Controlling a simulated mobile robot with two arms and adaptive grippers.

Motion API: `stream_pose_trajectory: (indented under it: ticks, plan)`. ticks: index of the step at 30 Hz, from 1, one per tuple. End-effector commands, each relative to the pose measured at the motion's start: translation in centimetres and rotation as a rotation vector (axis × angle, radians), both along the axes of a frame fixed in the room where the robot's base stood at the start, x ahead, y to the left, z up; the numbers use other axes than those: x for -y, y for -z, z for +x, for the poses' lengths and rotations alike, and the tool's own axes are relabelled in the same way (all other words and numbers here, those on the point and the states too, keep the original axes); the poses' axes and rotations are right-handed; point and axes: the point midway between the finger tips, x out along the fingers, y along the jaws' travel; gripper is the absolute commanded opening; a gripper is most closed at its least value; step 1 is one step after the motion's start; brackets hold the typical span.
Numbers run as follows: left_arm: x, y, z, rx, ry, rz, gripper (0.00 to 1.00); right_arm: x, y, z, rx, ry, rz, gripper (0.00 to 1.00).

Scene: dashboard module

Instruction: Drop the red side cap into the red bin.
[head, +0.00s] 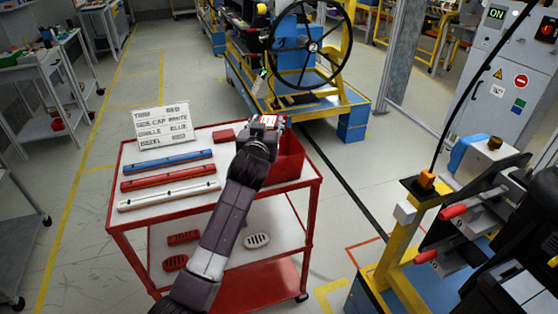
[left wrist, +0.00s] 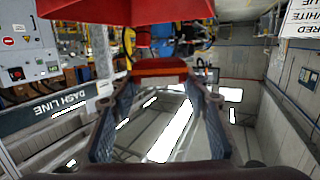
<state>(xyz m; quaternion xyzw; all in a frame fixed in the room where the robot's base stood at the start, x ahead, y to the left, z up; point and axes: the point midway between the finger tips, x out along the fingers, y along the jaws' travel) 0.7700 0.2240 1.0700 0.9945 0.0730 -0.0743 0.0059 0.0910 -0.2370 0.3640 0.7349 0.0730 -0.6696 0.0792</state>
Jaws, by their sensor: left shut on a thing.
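My left gripper (head: 268,122) is above the back of the red cart, at the rear edge of the red bin (head: 293,168). In the left wrist view its two fingers (left wrist: 158,85) are shut on the red side cap (left wrist: 158,67), a small red piece across the fingertips. In the head view the hand and arm hide part of the bin and most of the held piece. A red surface, likely the bin (left wrist: 125,10), fills the top of the left wrist view. My right gripper is not clearly in view.
The cart top (head: 135,222) bears a blue bar (head: 168,161), a red bar (head: 168,177), a white bar (head: 168,195), a label card (head: 163,125) and a red block (head: 223,135). Slotted parts lie on the lower shelf. A steering-wheel rig (head: 300,70) stands behind.

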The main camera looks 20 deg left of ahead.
Motion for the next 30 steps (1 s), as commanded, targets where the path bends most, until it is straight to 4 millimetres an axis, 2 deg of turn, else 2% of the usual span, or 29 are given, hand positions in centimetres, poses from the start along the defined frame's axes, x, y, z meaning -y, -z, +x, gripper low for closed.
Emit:
stream_pose_trajectory:
  ticks: [5, 12, 23, 24, 30]
  plan:
    - [0.0, 2.4, 0.0, 0.0, 0.001, 0.002, 0.19, -1.0, 2.3, 0.0, 0.0, 0.003, 0.011, 0.0]
    - [0.0, 5.0, 0.0, 0.0, 0.001, 0.002, 0.19, -0.8, 4.9, -0.1, -0.001, 0.002, 0.009, 0.0]
    - [0.0, 5.3, 0.0, -0.001, 0.001, 0.001, 0.19, -0.1, 5.2, -0.1, -0.001, 0.0, 0.001, 0.0]
    - [0.0, 5.3, 0.0, -0.001, 0.001, 0.001, 0.44, -0.1, 5.2, -0.1, -0.001, -0.001, 0.001, 0.0]
    - [0.0, 5.3, 0.0, -0.001, 0.001, 0.001, 0.63, 0.0, 5.2, -0.1, -0.001, -0.001, 0.0, 0.0]
